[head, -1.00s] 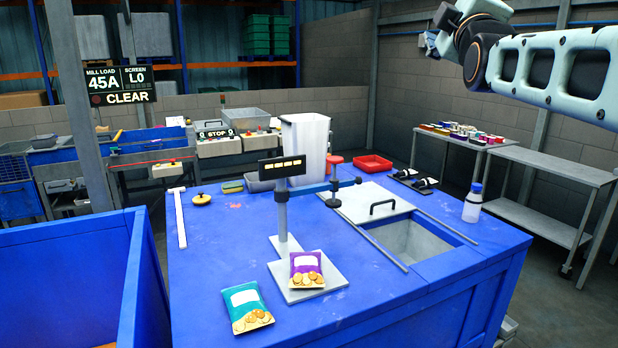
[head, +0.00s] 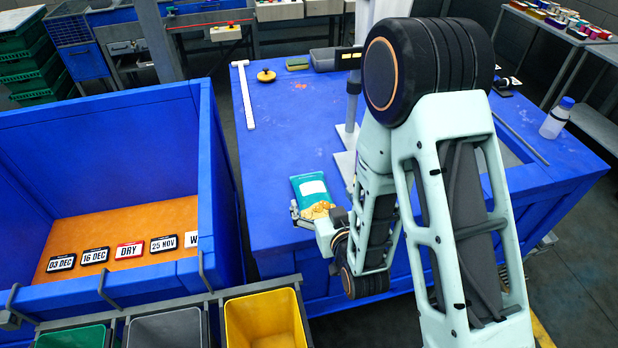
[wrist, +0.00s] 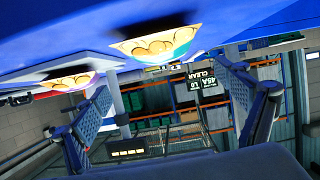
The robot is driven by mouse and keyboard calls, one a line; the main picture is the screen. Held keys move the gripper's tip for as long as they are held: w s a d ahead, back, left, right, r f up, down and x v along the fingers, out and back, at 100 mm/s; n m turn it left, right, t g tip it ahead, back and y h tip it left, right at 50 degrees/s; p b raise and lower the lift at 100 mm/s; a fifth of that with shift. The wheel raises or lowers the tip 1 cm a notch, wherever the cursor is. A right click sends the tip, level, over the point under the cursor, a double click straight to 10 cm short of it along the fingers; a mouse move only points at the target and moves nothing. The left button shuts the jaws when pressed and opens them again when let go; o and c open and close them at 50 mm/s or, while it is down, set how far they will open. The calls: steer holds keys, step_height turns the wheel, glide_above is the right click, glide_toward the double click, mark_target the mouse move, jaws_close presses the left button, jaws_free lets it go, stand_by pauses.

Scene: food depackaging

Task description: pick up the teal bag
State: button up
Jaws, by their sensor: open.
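The teal bag (head: 311,186) lies on the blue table near its front edge, with a white label and a picture of round golden snacks. My gripper (head: 317,216) is open at the near end of the bag in the head view. In the wrist view the picture is upside down, and the bag's snack-printed end (wrist: 160,44) shows beyond the spread fingers (wrist: 168,105), with nothing held between them. Contact between fingers and bag cannot be told. A second bag (wrist: 66,81) shows to the left in the wrist view; my arm hides it in the head view.
A blue-walled bin (head: 205,150) with date signs on its orange floor stands left of the table. Grey and yellow tubs (head: 264,318) stand in front. A scale post (head: 352,100) rises behind the bag. A T-shaped tool (head: 244,95) lies at the table's left; the surface between is clear.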

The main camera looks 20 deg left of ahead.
mark_target(311, 186)
steer(key=shift+s+f, duration=0.35)
steer(key=shift+s, duration=0.25)
steer(key=shift+f+b, duration=0.15)
steer(key=shift+b, duration=0.25)
steer(key=b+x, duration=0.1)
steer(key=b, duration=0.4)
steer(key=shift+w+a+f, duration=0.2)
steer(key=shift+w, duration=0.1)
steer(key=shift+w+a+b, duration=0.1)
steer(key=shift+w+b, duration=0.05)
steer(key=shift+b, duration=0.75)
steer(key=b, duration=0.2)
steer(key=shift+w+a+f+b, duration=0.15)
steer(key=shift+w+b, duration=0.05)
steer(key=shift+b, duration=0.2)
steer(key=shift+p+x, duration=0.5)
steer(key=shift+x, duration=0.4)
steer(key=shift+r+p+x, duration=0.15)
steer(key=shift+p+x, duration=0.3)
steer(key=shift+x, duration=1.05)
steer(key=shift+r+p+x, duration=0.1)
steer(key=shift+p+x, duration=0.3)
steer(key=shift+x, duration=1.1)
steer(key=shift+w, duration=0.1)
steer(key=shift+c, duration=0.6)
